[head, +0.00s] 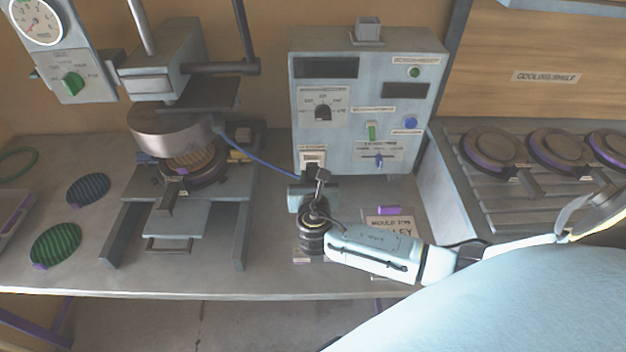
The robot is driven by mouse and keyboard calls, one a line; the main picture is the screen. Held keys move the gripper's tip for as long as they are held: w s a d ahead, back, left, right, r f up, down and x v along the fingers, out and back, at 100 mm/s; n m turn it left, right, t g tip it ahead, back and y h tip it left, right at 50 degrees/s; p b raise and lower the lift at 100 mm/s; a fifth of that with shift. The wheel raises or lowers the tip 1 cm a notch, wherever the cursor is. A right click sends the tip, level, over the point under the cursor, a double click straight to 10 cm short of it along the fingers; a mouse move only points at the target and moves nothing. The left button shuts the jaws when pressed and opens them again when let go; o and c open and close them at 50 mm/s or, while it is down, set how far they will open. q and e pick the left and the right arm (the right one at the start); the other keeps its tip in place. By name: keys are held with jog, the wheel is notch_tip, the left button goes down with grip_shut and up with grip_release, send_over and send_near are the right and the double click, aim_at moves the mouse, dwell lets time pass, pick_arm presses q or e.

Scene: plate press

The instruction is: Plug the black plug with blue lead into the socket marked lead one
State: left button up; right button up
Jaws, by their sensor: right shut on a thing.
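The blue lead (258,161) runs from beside the press down to the right and ends at my right gripper (312,176). My right gripper is shut on the black plug at the end of this lead, just in front of the control box (340,85). The gripper mostly hides the plug, and I cannot make out its tip. A pale socket (312,158) is low on the left of the box's front, just above and behind the gripper. Its label is too small to read. I cannot tell whether plug and socket touch. My left gripper is out of view.
The press (172,130) with a round plate under its head stands to the left. Green (55,244) and dark blue (88,189) ribbed discs lie left of it. A purple block (388,210) and a printed card lie right of my gripper. The cooling shelf (480,205) holds round moulds.

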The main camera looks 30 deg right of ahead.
jog(key=shift+w+d+f, duration=0.1)
jog(key=shift+w+d, duration=0.2)
jog(key=shift+w, duration=0.2)
jog(key=o, duration=1.1)
jog(key=v, duration=1.3)
jog(key=shift+s+p, duration=0.2)
jog(key=shift+p, duration=0.2)
